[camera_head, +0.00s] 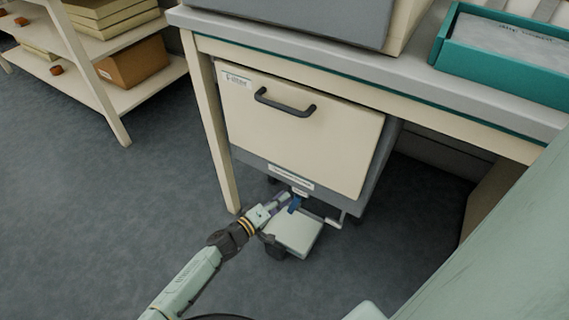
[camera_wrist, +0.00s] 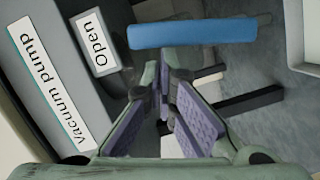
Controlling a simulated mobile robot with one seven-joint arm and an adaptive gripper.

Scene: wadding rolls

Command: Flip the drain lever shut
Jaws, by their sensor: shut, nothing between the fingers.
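The drain lever (camera_head: 295,204) is a small blue handle low on the front of the vacuum pump cabinet, below its door. In the wrist view the blue lever (camera_wrist: 195,33) lies as a bar across the top, just beyond my fingertips. A label reading "Open" (camera_wrist: 96,48) is beside its left end. My gripper (camera_head: 284,198) is at the lever's left in the head view. In the wrist view my gripper (camera_wrist: 161,75) has its purple-padded fingers together with nothing between them. I cannot tell whether the fingertips touch the lever.
A "Vacuum pump" label (camera_wrist: 50,85) is on the grey panel. The cream cabinet door (camera_head: 300,125) with a dark handle is above, under a bench (camera_head: 400,75). A pale tray-like box (camera_head: 295,232) is below the lever. A bench leg (camera_head: 213,130) stands left; open floor lies left.

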